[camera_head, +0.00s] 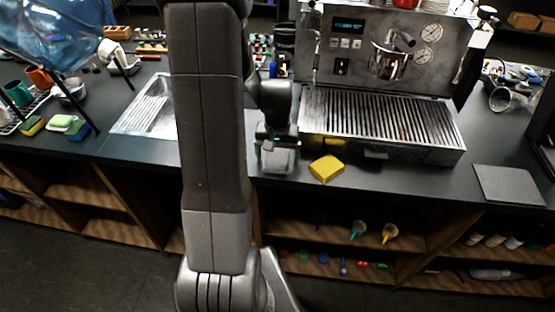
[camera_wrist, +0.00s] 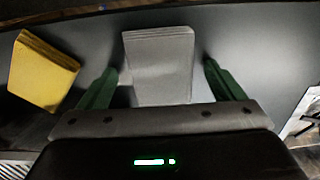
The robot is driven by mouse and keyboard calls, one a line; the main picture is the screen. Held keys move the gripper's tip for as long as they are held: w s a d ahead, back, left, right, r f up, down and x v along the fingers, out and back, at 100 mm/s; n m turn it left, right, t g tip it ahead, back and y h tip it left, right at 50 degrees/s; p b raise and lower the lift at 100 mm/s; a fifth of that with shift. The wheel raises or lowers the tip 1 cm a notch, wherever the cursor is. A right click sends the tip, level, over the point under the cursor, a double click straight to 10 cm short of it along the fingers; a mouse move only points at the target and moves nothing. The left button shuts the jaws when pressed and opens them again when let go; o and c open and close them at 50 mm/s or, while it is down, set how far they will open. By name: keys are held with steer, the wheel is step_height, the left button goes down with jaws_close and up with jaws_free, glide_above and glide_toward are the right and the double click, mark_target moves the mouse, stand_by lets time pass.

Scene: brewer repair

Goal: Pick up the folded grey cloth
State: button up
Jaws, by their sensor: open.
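The folded grey cloth (camera_wrist: 158,62) lies flat on the dark counter in the wrist view, between the lines of my two green fingers. In the head view the cloth (camera_head: 280,163) shows as a pale grey patch under my gripper (camera_head: 277,150), left of the yellow cloth. My gripper (camera_wrist: 162,88) is open and empty, with one finger on each side of the grey cloth. Gaps show between the cloth and both fingers. I cannot tell how high the fingertips are above the counter. My arm hides part of the counter in the head view.
A folded yellow cloth (camera_head: 326,168) lies close beside, also in the wrist view (camera_wrist: 42,70). The espresso machine (camera_head: 380,120) stands behind it. A sink (camera_head: 150,110) is at left. A flat grey mat (camera_head: 508,184) lies at far right. The counter's front edge is close.

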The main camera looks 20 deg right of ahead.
mark_target(278, 159)
steer(key=c, duration=1.1)
steer(key=shift+r, duration=0.15)
steer(key=shift+c, duration=0.2)
step_height(278, 159, up, 10)
steer(key=b, duration=0.1)
